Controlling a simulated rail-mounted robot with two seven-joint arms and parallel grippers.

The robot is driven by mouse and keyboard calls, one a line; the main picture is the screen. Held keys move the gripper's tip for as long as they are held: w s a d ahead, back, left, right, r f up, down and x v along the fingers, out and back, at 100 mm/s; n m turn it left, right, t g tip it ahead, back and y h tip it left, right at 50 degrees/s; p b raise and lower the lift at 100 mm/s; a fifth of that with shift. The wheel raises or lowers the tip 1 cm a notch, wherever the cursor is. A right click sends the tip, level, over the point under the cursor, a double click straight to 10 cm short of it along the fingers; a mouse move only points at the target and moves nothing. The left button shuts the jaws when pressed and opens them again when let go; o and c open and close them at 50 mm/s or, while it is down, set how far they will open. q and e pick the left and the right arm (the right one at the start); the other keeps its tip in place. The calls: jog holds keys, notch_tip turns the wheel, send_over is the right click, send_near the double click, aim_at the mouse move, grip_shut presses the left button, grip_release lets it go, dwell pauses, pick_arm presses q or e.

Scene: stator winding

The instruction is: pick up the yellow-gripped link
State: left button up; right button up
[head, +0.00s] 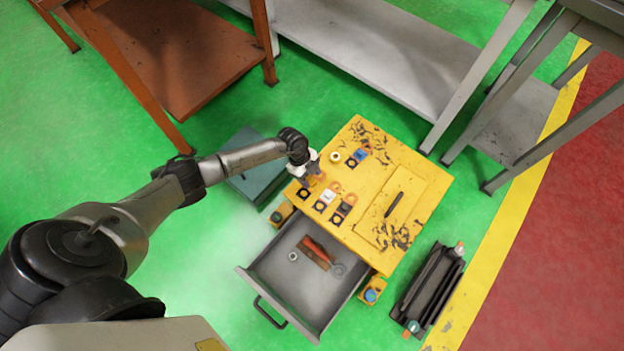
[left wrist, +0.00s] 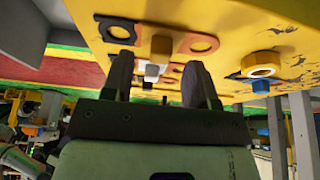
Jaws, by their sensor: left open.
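The yellow-gripped link shows in the left wrist view as a flat black-and-orange piece with a yellow-brown block (left wrist: 161,46) between a black ring and an orange ring. In the head view its black ring (head: 304,193) shows at the left side of the yellow top, and the rest is mostly hidden by my left gripper (head: 312,172). My left gripper (left wrist: 165,85) is open with nothing seen between its fingers. The link's block lies beyond the fingertips in the wrist view; I cannot tell the exact gap. My right gripper is not in view.
Links with a white block (head: 327,196), a dark block (head: 344,209) and a blue block (head: 360,155) lie on the yellow top (head: 410,165). A ring-shaped nut (head: 336,157) is near them. An open grey drawer (head: 300,300) holds a red-handled tool. A teal box (head: 253,175) stands left.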

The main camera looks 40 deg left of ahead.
pick_arm(q)
jog(key=shift+b+x, duration=0.35)
jog(key=shift+x, duration=0.7)
jog(key=shift+r, duration=0.1)
jog(key=shift+c, duration=0.2)
grip_shut()
